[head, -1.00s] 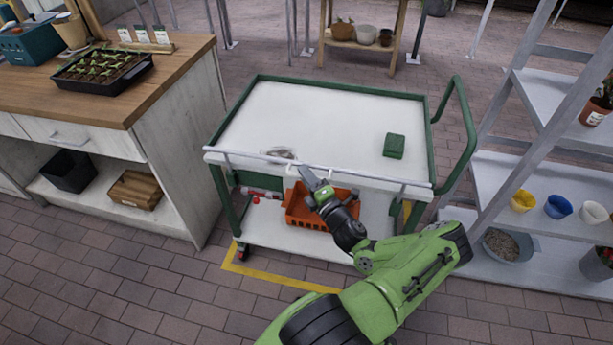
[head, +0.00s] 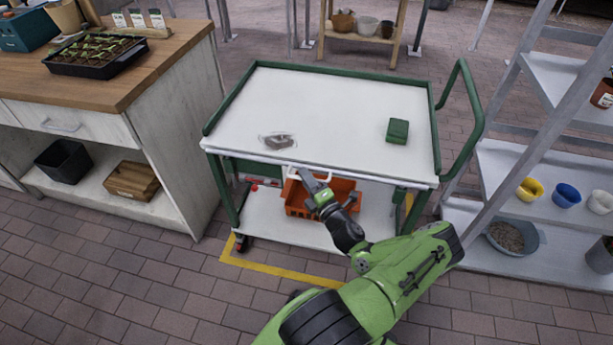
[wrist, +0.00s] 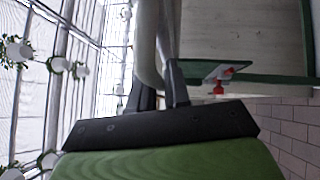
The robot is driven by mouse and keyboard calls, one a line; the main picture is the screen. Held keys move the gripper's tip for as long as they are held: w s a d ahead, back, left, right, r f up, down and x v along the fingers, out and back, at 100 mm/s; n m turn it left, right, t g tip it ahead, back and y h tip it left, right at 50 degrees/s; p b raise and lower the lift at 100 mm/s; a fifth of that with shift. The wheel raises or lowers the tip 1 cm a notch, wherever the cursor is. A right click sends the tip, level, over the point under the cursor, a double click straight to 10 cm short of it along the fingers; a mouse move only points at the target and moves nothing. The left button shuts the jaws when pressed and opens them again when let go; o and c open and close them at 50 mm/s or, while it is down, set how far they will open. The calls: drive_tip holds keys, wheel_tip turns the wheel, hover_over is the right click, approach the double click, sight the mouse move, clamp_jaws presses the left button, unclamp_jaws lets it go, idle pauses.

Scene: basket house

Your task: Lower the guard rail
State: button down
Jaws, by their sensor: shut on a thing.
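The guard rail (head: 240,155) is a thin pale bar along the near edge of the cart's white top (head: 330,105). It lies level with or just below that edge, so the near side of the top is unobstructed. A white handle (head: 291,173) hangs at the middle of the rail. My gripper (head: 303,173) is at this handle, in front of the cart. In the wrist view the fingers (wrist: 164,88) are closed around the pale curved handle (wrist: 146,50). The exact contact is partly hidden by the fingers in the head view.
A clear packet (head: 278,141) and a green box (head: 397,130) lie on the cart top. An orange crate (head: 300,205) sits on its lower shelf. A red part (head: 254,188) shows below the rail's left side. A workbench (head: 165,75) stands left, grey shelving (head: 540,165) right.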

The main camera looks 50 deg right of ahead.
drive_tip(key=shift+f, duration=0.4)
drive_tip(key=c, duration=1.4)
unclamp_jaws()
drive_tip(key=shift+c, duration=0.2)
drive_tip(key=shift+o, duration=1.2)
drive_tip(key=shift+s+r, duration=0.1)
drive_tip(key=p+v, duration=0.2)
drive_tip(key=v, duration=1.3)
drive_tip(key=shift+s+a, duration=0.2)
drive_tip(key=shift+s, duration=0.1)
drive_tip(key=shift+w+r, duration=0.1)
